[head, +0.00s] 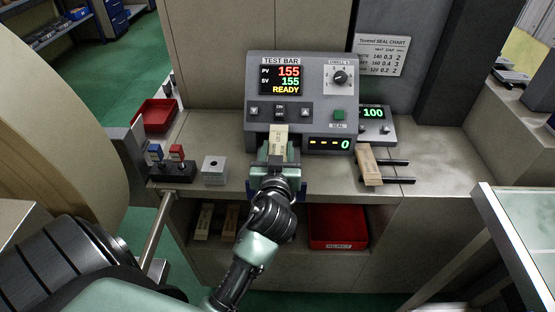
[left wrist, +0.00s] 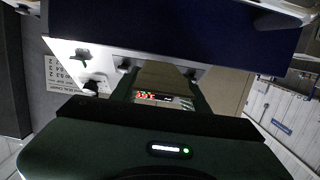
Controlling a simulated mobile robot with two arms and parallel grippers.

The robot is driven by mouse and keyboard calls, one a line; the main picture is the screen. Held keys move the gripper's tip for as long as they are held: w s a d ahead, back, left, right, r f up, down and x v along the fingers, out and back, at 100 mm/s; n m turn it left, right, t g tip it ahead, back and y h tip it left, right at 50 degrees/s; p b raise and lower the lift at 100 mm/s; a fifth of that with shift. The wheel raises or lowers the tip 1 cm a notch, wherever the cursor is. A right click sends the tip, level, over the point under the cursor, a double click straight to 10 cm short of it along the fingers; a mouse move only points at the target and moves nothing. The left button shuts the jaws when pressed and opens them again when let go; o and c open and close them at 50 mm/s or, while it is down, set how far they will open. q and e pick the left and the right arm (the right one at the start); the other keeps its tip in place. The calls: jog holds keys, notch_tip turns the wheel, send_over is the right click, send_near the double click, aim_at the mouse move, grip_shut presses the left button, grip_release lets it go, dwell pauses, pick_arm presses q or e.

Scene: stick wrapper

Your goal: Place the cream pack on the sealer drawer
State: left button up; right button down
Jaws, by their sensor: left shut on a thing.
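The cream pack (head: 279,138) is a pale, flat, narrow pack with small print. My left gripper (head: 277,160) is shut on its near end, and its far end points at the front of the grey sealer (head: 299,95). The gripper hides the sealer drawer beneath, so I cannot tell whether the pack touches it. In the left wrist view, a tan surface of the pack (left wrist: 162,76) shows between the dark fingers (left wrist: 163,92). The sealer reads 155, 155 and READY, with a 0 counter. My right gripper is not in view.
A second pale pack (head: 368,163) lies by two dark prongs at the scale (head: 376,125), which reads 100. A red bin (head: 338,226) is on the shelf below. The bench is clear at right.

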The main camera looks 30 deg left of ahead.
pick_arm(q)
notch_tip(320, 180, down, 3)
jog(key=shift+f, duration=0.25)
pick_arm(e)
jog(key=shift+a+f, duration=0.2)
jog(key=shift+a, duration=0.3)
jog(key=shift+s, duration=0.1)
